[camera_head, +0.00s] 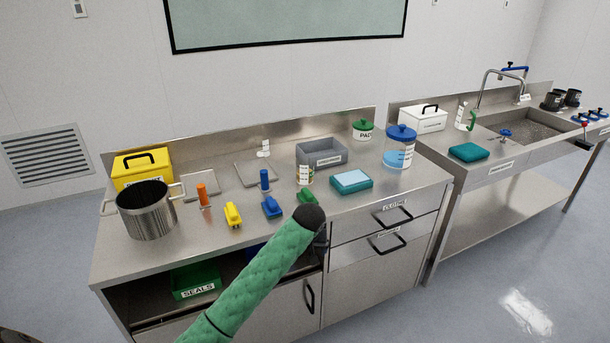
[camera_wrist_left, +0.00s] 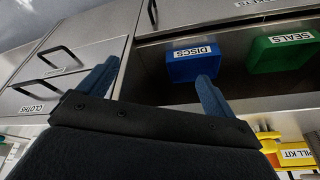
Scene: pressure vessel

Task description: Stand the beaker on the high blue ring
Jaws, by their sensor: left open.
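A small clear beaker-like vessel with markings (camera_head: 304,175) stands upright on the steel counter, in front of the grey bin. A clear jug with a green handle (camera_head: 465,116) stands near the sink. I cannot make out a blue ring for certain; a blue upright cylinder (camera_head: 264,181) stands left of the small vessel. My left gripper (camera_head: 321,240) is at the counter's front, below the top's edge, mostly hidden by my green arm. In the left wrist view its two blue fingers (camera_wrist_left: 157,85) are apart with nothing between them. My right gripper is out of view.
Blue (camera_wrist_left: 195,66) and green (camera_wrist_left: 283,52) bins sit on the shelf below. Drawer handles (camera_head: 391,216) protrude.

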